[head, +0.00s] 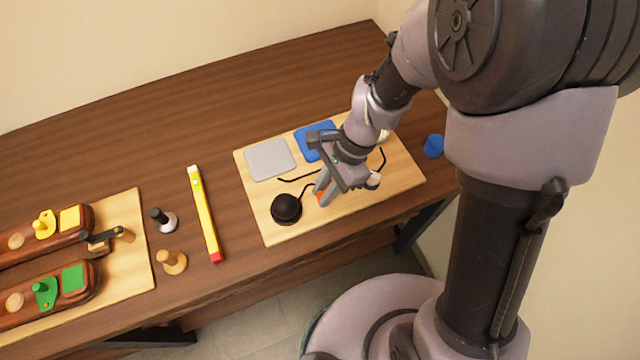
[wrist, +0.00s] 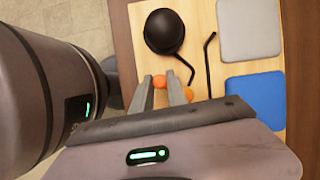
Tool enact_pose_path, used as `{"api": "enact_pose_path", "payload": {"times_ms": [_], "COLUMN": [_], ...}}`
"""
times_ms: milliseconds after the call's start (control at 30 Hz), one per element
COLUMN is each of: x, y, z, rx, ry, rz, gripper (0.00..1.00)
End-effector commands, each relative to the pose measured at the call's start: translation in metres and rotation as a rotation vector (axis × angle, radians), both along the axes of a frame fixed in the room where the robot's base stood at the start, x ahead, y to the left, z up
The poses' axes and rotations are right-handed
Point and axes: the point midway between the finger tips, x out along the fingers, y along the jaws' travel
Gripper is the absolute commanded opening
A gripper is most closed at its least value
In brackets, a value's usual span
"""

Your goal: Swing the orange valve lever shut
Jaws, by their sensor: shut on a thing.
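The orange valve lever (head: 323,196) shows only in part at the fingertips in the head view. In the wrist view, an orange rounded part (wrist: 159,81) sits between the two fingers, and more orange (wrist: 188,92) shows beside the right finger. My gripper (wrist: 161,88) is shut on the lever, low over the light wooden board (head: 272,228). In the head view my gripper (head: 322,188) covers most of the lever. The valve's body and the lever's full angle are hidden.
A black dome (head: 286,207) stands close left of my gripper. Bent black rods (head: 296,179), a grey pad (head: 270,159) and a blue pad (head: 312,138) lie on the board. A yellow bar (head: 204,215) lies left of it. A blue piece (head: 433,146) is at right.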

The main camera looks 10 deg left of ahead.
Motion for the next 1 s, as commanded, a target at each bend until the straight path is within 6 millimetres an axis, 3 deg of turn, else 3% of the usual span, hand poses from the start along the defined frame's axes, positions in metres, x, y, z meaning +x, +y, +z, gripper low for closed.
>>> {"api": "enact_pose_path", "payload": {"times_ms": [600,1000], "x": [0.004,0.009], "y": [-0.022,-0.028], "z": [0.002,0.001], "rx": [0.001,0.0], "ry": [0.001,0.0], "rz": [0.535,0.706], "gripper": [0.0,0.0]}}
